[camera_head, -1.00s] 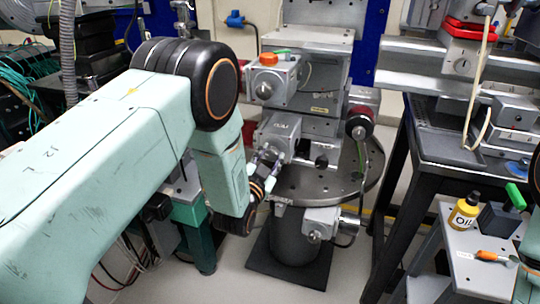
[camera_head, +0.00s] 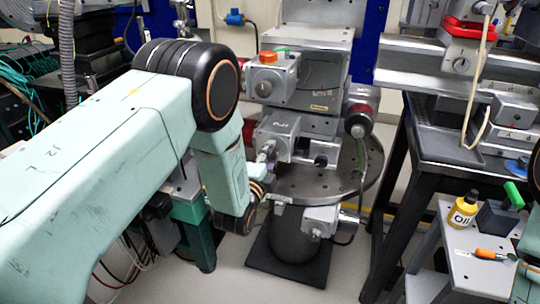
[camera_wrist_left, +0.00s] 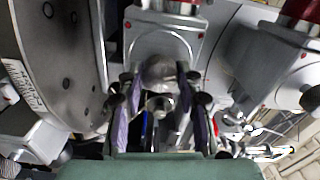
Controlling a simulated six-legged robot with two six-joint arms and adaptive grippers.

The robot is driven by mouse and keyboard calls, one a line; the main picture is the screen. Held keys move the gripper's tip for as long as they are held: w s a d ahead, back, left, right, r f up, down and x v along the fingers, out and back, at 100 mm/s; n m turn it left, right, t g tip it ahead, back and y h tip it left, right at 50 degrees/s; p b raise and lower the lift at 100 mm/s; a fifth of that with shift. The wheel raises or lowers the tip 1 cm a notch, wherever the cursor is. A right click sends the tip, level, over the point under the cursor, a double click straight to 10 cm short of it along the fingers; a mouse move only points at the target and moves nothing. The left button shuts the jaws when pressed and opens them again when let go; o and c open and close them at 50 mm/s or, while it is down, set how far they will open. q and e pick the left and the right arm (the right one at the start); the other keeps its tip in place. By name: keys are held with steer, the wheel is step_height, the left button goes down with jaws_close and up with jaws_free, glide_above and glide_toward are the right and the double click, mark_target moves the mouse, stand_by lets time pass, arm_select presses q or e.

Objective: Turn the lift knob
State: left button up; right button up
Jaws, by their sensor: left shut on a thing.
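The lift knob (camera_wrist_left: 158,74) is a round grey metal knob on the front of a grey motor box. In the left wrist view it sits between the two fingers of my left gripper (camera_wrist_left: 160,108), which is shut on it. In the head view my left gripper (camera_head: 264,160) reaches the grey box (camera_head: 277,132) on the stage stack from the lower left, and its fingers mostly hide the knob. My right gripper is not in view.
Another grey box (camera_head: 268,82) with an orange cap is above. A round perforated plate (camera_head: 335,183) lies below, with another motor box (camera_head: 322,222) under it. A dark red-ended cylinder (camera_head: 359,121) stands to the right. A side table holds an oil bottle (camera_head: 463,211).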

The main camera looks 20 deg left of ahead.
arm_select(q)
steer(key=shift+f+m, duration=0.1)
steer(key=shift+m, duration=1.7)
steer(key=o, duration=1.1)
steer(key=shift+o, duration=0.2)
steer(key=shift+s, duration=0.1)
steer(key=s, duration=1.2)
steer(key=shift+a, duration=0.2)
